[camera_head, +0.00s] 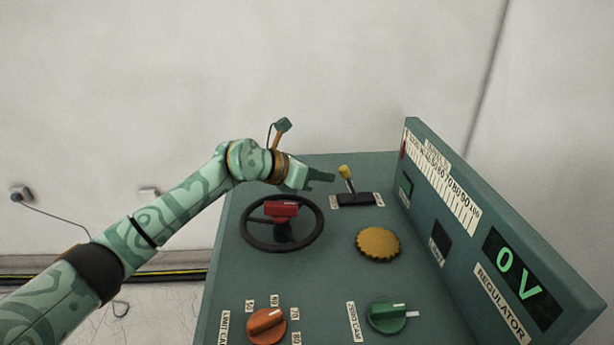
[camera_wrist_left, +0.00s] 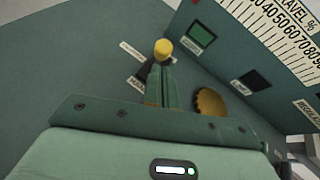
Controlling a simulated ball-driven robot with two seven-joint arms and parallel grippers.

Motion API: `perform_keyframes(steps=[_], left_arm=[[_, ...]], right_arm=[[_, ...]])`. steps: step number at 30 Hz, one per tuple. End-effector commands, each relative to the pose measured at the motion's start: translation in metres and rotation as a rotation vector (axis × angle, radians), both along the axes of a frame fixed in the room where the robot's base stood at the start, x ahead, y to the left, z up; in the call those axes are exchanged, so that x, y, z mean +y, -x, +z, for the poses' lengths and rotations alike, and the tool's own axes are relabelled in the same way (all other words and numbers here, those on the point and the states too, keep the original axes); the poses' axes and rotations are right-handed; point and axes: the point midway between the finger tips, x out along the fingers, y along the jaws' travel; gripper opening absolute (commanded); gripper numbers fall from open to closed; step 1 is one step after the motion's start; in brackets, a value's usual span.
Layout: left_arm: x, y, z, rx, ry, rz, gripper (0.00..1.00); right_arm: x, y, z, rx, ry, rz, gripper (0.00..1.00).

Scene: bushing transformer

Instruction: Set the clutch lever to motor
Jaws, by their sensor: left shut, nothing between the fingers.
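The clutch lever (camera_head: 345,172) has a yellow knob on a short stem and rises from a black slotted plate (camera_head: 354,201) on the sloping console top. It leans slightly left in the head view. A small label sits at each end of the plate; I cannot read them there. My left gripper (camera_head: 333,177) is shut and empty, its fingertips just left of the lever. In the left wrist view the shut fingers (camera_wrist_left: 161,84) point at the yellow knob (camera_wrist_left: 163,48), which shows just beyond their tips. They hide the lever's stem, and I cannot tell whether they touch it. My right gripper is out of view.
A black handwheel (camera_head: 246,235) with a red block (camera_head: 281,209) lies below my left wrist. A brass knob (camera_head: 378,244), an orange knob (camera_head: 266,326) and a green knob (camera_head: 387,318) sit nearer. An upright panel (camera_head: 470,235) with a "0 V" display bounds the right side.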

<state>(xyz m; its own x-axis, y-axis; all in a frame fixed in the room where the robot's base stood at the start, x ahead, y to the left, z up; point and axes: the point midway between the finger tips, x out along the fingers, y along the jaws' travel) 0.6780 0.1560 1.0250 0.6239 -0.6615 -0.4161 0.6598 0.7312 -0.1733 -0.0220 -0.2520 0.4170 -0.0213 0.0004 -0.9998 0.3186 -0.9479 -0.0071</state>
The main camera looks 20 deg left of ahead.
Motion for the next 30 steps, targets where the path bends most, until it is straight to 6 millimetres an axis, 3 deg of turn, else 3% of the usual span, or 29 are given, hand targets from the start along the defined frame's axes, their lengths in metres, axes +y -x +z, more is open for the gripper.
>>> perform_keyframes(steps=[6,19,23,30], left_arm=[[-0.01,-0.01,-0.007,0.0,-0.002,0.0,0.0],[-0.011,-0.01,-0.005,0.001,-0.008,0.0,0.0],[-0.013,-0.011,0.001,0.01,-0.031,0.0,0.0],[-0.025,-0.015,0.017,0.054,-0.151,0.0,0.0]], right_arm=[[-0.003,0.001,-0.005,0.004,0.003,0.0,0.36],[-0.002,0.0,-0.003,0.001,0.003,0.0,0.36],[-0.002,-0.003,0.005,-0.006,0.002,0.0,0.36],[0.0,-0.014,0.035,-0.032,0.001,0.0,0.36]])
